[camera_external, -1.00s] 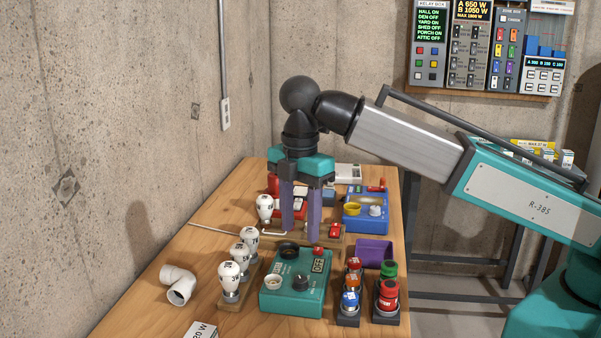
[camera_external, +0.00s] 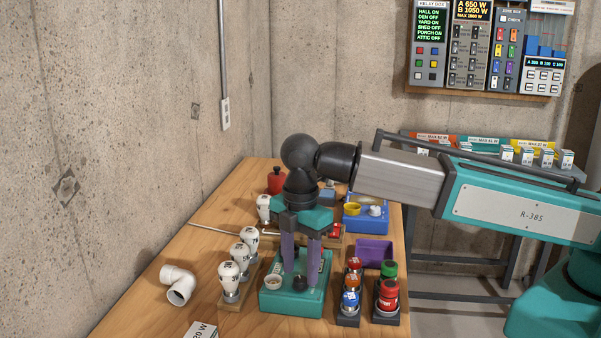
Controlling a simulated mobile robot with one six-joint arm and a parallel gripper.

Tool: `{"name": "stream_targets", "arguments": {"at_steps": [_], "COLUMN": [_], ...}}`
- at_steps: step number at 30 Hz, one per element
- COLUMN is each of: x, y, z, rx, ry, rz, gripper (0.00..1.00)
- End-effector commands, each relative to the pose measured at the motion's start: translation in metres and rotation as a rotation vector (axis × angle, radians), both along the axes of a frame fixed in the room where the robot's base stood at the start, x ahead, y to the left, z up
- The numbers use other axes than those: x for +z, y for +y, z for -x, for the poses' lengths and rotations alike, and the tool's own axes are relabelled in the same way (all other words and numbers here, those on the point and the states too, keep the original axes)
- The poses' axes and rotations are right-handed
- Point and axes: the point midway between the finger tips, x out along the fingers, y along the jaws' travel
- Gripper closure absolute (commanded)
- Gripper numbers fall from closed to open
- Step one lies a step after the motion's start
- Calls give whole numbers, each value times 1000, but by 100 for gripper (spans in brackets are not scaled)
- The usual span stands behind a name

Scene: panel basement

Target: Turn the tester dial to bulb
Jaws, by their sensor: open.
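The teal tester box (camera_external: 277,303) stands on the wooden bench, in front of my arm. Its small black dial (camera_external: 300,283) sits on the top face, beside a pale round socket (camera_external: 273,282). My gripper (camera_external: 301,274) points straight down over the box, open, with its two purple fingers apart. The fingertips appear close to either side of the dial; I cannot tell whether they touch it. The fingers hide the box's display and the black ring behind. The dial's pointer and markings are too small to read.
Several white bulbs (camera_external: 230,277) stand in a wooden rack left of the box. A purple tray (camera_external: 374,251) and a blue box (camera_external: 366,222) lie behind. A white pipe elbow (camera_external: 178,284) lies at the left.

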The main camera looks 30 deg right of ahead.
Motion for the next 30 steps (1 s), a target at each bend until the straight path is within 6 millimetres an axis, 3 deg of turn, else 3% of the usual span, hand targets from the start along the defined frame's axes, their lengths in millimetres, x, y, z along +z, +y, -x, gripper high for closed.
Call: {"name": "stream_targets", "arguments": {"at_steps": [7, 18, 26, 30], "x": [-15, -18, -17, -17], "y": [0, 0, 0, 0], "z": [0, 0, 0, 0], "rx": [0, 0, 0, -2], "ry": [0, 0, 0, 1], "rz": [0, 0, 0, 0], "gripper": [57, 57, 98, 98]}}
